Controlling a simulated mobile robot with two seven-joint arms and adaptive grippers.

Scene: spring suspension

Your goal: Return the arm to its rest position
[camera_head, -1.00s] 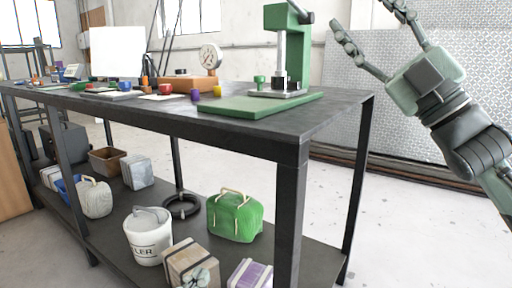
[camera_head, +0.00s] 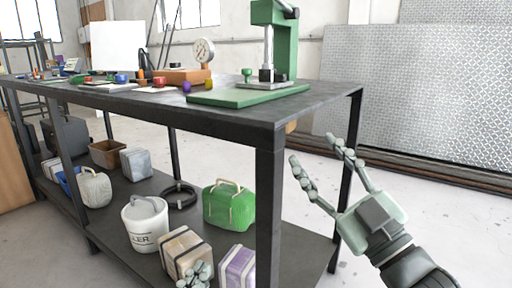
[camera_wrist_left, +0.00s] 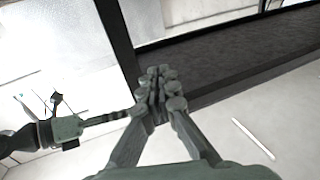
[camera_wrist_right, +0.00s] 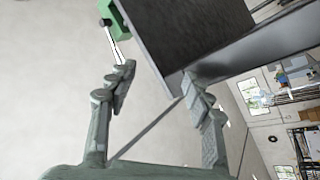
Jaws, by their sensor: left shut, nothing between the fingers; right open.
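My right gripper (camera_head: 315,152) is open and empty, to the right of the workbench's near corner in the head view, below the tabletop's level in the picture. In the right wrist view its spread fingers (camera_wrist_right: 158,84) have nothing between them, and the bench corner shows beyond. My left gripper (camera_head: 198,275) shows only in part at the bottom edge of the head view, in front of a striped box. In the left wrist view its fingers (camera_wrist_left: 157,88) are together with nothing between them.
The dark workbench (camera_head: 285,112) carries a green press (camera_head: 283,45) on a green mat, a dial gauge (camera_head: 203,51) and small coloured parts. Its lower shelf holds a white bucket (camera_head: 145,222), a green bag (camera_head: 229,206) and boxes. Open floor lies right of the bench.

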